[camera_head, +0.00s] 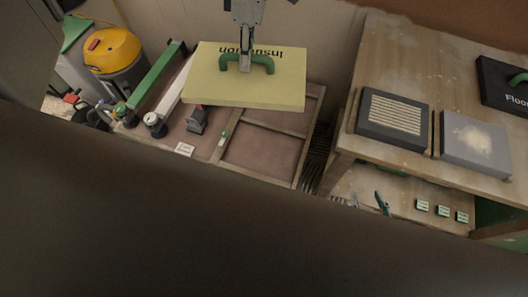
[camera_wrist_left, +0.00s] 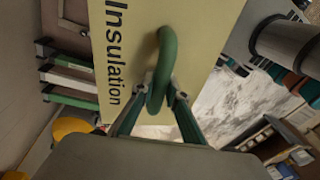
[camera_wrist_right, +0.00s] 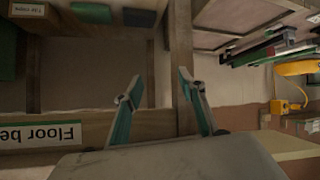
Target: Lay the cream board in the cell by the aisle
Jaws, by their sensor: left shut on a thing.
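The cream board (camera_head: 215,85), lettered "Insulation", hangs from its green handle above a brown partitioned tray. My left gripper (camera_head: 245,64) is shut on that handle. In the left wrist view, the board (camera_wrist_left: 205,25) fills the upper middle, and the fingers close on the green handle (camera_wrist_left: 168,50). The tray has an empty cell (camera_head: 262,155) on its right side; the board hides part of the tray behind it. A small card (camera_head: 184,149) stands at the tray's near edge, its text too small to read. My right gripper (camera_wrist_right: 158,88) is open and empty.
A wooden table (camera_head: 410,55) on the right bears a ribbed dark block (camera_head: 366,130), a grey plastered block (camera_head: 475,140) and a black "Floor" case (camera_head: 498,85). A green bar (camera_head: 155,78) lies left of the board. A yellow-topped vacuum (camera_head: 112,50) stands at upper left.

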